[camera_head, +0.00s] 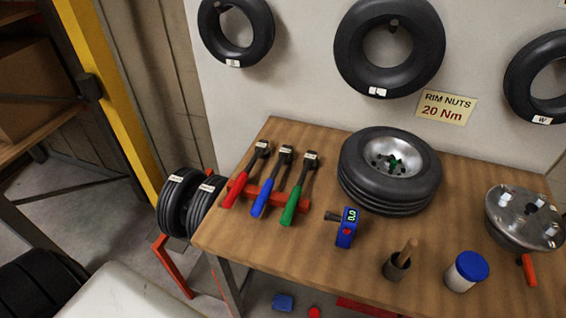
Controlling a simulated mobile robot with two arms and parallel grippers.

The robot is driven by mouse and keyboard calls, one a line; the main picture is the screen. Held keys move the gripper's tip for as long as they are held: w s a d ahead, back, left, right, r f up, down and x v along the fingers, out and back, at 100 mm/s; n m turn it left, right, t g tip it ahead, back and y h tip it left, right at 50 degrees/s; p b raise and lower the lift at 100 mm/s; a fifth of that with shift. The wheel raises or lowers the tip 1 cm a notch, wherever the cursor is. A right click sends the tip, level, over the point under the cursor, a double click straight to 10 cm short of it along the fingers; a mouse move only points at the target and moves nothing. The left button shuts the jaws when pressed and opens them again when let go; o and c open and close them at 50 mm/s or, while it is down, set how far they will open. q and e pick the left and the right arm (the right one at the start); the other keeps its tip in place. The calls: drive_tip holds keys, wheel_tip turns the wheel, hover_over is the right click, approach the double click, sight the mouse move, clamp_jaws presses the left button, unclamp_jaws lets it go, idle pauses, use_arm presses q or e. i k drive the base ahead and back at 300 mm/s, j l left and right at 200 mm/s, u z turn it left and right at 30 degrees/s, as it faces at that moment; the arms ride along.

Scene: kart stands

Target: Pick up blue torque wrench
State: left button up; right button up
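The blue torque wrench (265,197) lies on the wooden table between a red wrench (238,186) and a green wrench (295,203). Its blue handle points toward the table's front edge, and its dark head points to the back. The three wrenches rest across a red holder (250,190). A small blue device (347,229) with a green digital display stands to the right of the wrenches. Neither of my grippers shows in the head view.
On the wooden table (310,262) are a wheel (390,172), a dark cup with a wooden handle (398,266), a blue-lidded jar (466,272) and a metal disc (524,218). Tyres hang on the wall behind. Two tyres (186,203) stand left of the table.

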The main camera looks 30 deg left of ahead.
sight(285, 157)
drive_tip(key=l+u, duration=0.35)
drive_tip(key=l, duration=0.15)
drive_tip(key=l+u, duration=0.35)
drive_tip(key=l, duration=0.15)
drive_tip(key=k+l+u, duration=0.15)
drive_tip(key=l+u, duration=0.15)
drive_tip(key=l, duration=0.2)
